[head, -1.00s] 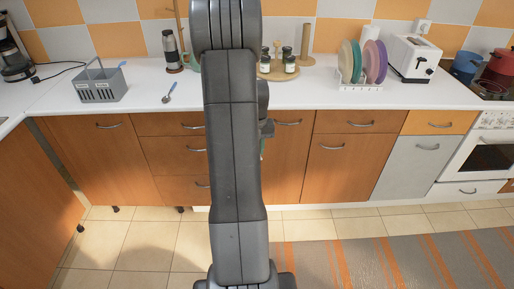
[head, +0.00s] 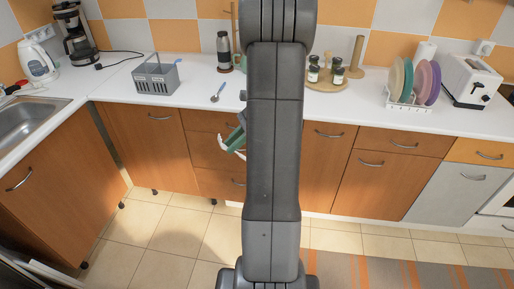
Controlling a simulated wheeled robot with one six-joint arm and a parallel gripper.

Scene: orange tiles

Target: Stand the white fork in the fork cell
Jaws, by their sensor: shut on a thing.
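The grey caddy (head: 142,84) with a raised handle stands on the white counter at the back left. My arm column covers the middle of the view.
A coffee maker (head: 75,38), kettle (head: 38,63) and sink (head: 25,125) are at left. Spice jars (head: 337,76) and a plate rack (head: 407,103) are at right.

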